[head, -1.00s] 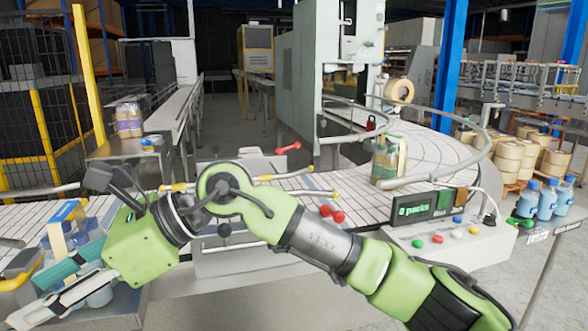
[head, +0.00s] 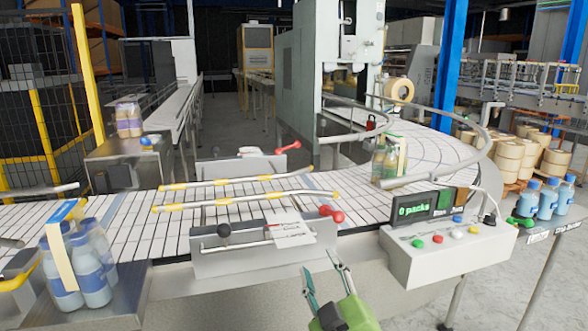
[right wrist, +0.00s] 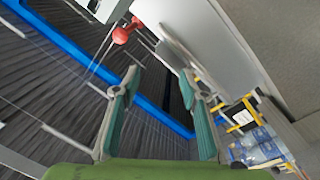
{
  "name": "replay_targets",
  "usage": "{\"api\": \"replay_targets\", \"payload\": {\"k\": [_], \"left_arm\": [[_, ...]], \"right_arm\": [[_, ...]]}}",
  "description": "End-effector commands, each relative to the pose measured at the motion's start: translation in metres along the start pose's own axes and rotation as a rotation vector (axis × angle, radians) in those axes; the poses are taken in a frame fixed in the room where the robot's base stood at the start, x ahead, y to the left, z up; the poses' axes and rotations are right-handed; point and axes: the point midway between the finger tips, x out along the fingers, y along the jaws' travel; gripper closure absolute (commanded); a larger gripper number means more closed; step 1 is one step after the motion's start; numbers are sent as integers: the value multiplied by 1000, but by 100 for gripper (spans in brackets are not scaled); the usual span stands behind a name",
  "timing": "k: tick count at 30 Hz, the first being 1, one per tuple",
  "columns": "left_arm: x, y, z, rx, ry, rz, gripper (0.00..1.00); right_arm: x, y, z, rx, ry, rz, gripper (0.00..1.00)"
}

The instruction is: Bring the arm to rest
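My right gripper (head: 324,270) is at the bottom centre of the head view, in front of the conveyor's near side. Its two fingers are apart with nothing between them. It also shows open and empty in the right wrist view (right wrist: 160,82). My left gripper is not in view. A pack of blue-labelled bottles (head: 92,284) with a yellow and blue carrier stands upright on a metal plate at the lower left, well away from my right gripper.
The white slatted conveyor (head: 135,222) crosses behind the gripper, with yellow-tipped guide rails (head: 245,199). A control box (head: 450,250) reading "0 packs" stands to the right. Blue bottles (head: 547,198) stand at the far right. Grey floor (head: 490,290) shows at the lower right.

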Motion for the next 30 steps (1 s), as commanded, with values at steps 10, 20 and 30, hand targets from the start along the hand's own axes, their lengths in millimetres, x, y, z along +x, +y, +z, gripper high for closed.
{"api": "replay_targets", "payload": {"k": [10,20,30], "left_arm": [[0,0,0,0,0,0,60],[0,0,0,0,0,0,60],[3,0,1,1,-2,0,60]], "right_arm": [[-158,-64,205,346,-696,-211,60],[-313,-100,267,508,-1139,-344,60],[-366,-136,310,549,-1314,-402,60]]}}
